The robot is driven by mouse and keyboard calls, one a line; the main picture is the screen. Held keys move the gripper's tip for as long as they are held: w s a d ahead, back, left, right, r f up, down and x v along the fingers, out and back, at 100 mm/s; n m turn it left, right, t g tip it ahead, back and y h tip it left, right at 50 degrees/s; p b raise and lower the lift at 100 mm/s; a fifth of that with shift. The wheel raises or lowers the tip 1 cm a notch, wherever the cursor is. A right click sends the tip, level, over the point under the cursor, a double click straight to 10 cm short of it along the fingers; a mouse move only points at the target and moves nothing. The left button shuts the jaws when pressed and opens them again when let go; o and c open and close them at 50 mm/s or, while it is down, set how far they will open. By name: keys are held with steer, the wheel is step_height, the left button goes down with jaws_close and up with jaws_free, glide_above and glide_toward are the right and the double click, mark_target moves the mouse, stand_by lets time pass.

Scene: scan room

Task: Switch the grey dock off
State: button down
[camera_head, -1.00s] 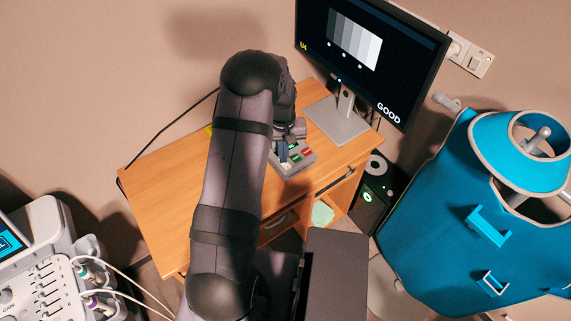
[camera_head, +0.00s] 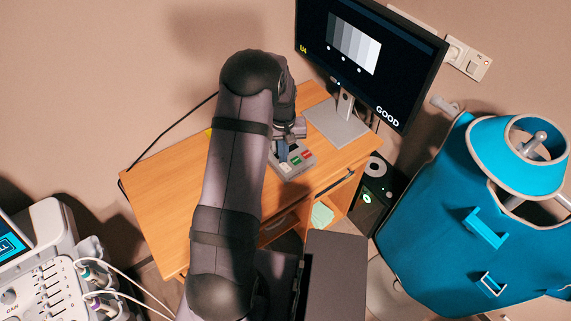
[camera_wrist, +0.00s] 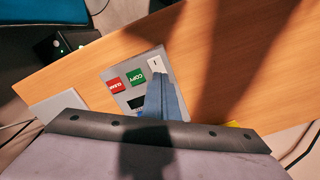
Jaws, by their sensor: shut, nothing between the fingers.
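The grey dock (camera_head: 301,167) lies on the wooden desk, partly hidden behind my arm in the head view. The wrist view shows its grey top (camera_wrist: 138,63) with a red key (camera_wrist: 115,85), a green key (camera_wrist: 135,77) and a white key or switch (camera_wrist: 155,65) marked with a short line. A dark strip shows below the keys. My gripper (camera_head: 283,154) is over the dock. In the wrist view its blue fingers (camera_wrist: 163,82) are shut and empty, their tips just beside the white switch. I cannot tell whether they touch it.
A monitor (camera_head: 370,55) showing grey bars and "GOOD" stands at the desk's back right. A dark box with a green light (camera_head: 367,197) stands right of the desk. A blue apron (camera_head: 450,200) hangs at the right. The desk's left part (camera_head: 165,190) is clear.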

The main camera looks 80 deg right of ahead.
mark_target(283, 165)
step_height(283, 165, up, 5)
steer(key=p, duration=0.3)
steer(key=shift+f, duration=0.1)
stand_by(0.6)
steer(key=a+f+m+y, duration=0.2)
steer(key=a+y, duration=0.1)
steer(key=a, duration=1.2)
steer(key=w+a+r+n+h, duration=0.1)
steer(key=w+a+r+n, duration=0.3)
steer(key=w+a, duration=0.3)
steer(key=w+a+r+n+h, duration=0.1)
steer(key=w+a+r+n, duration=0.4)
steer(key=a, duration=0.9)
steer(key=w+a+r+n+h, duration=0.1)
steer(key=w+a+r+n, duration=0.4)
steer(key=w+a+n, duration=0.3)
steer(key=w+a, duration=0.2)
steer(key=shift+w+a, duration=0.15)
steer(key=shift+w, duration=0.15)
